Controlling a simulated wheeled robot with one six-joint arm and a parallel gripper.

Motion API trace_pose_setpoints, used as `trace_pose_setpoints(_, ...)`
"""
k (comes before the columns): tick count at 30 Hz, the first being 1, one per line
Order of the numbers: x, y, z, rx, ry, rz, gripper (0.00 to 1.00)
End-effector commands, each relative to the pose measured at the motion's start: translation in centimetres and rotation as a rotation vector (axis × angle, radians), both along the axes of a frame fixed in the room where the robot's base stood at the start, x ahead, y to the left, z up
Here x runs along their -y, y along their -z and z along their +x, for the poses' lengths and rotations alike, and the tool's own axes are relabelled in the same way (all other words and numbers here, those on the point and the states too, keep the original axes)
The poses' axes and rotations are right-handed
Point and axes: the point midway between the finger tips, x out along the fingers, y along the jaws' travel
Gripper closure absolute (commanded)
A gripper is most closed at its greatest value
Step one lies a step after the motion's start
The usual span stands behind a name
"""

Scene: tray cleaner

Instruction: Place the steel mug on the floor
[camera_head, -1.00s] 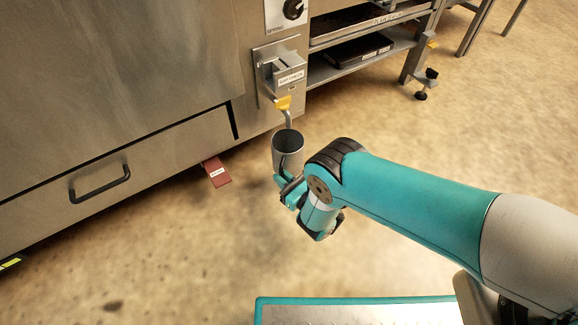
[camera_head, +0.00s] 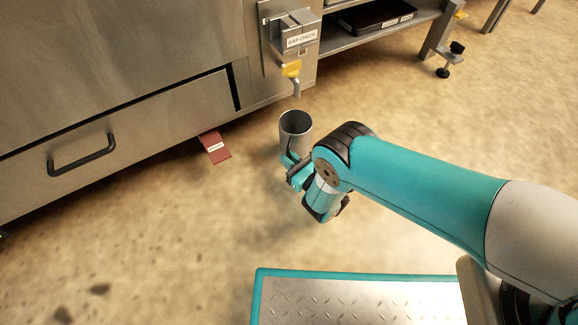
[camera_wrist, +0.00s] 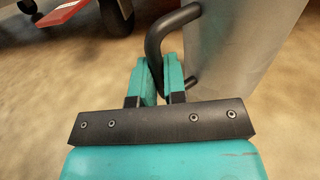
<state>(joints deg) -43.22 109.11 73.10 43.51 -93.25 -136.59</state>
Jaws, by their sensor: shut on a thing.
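The steel mug (camera_head: 294,130) is a grey open-topped cylinder, upright, in front of the machine in the head view. My gripper (camera_head: 291,171) is at its near side, below the rim. In the wrist view, my gripper (camera_wrist: 160,82) is shut on the mug's dark curved handle (camera_wrist: 163,40), with the mug's wall (camera_wrist: 235,45) to the right. The floor (camera_head: 190,240) is bare tan around it. The mug's base is partly hidden by my gripper, so I cannot tell whether it touches the floor.
The steel machine (camera_head: 110,70) with a drawer handle (camera_head: 82,155) stands at left. A bracket marked GAP CHECK (camera_head: 295,38) juts out above the mug. A red labelled tag (camera_head: 215,147) lies at the machine's foot. A shelf (camera_head: 375,30) stands at back right; open floor lies right.

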Motion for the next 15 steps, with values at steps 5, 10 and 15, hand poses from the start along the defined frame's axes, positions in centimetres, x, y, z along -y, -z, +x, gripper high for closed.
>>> trace_pose_setpoints(5, -0.04, 2.27, 0.03, 0.003, -0.001, 0.000, 1.00)
trace_pose_setpoints(10, -0.04, 1.93, 0.03, 0.003, -0.001, 0.000, 1.00)
trace_pose_setpoints(15, -0.02, 2.35, 0.01, 0.002, -0.001, -0.001, 1.00)
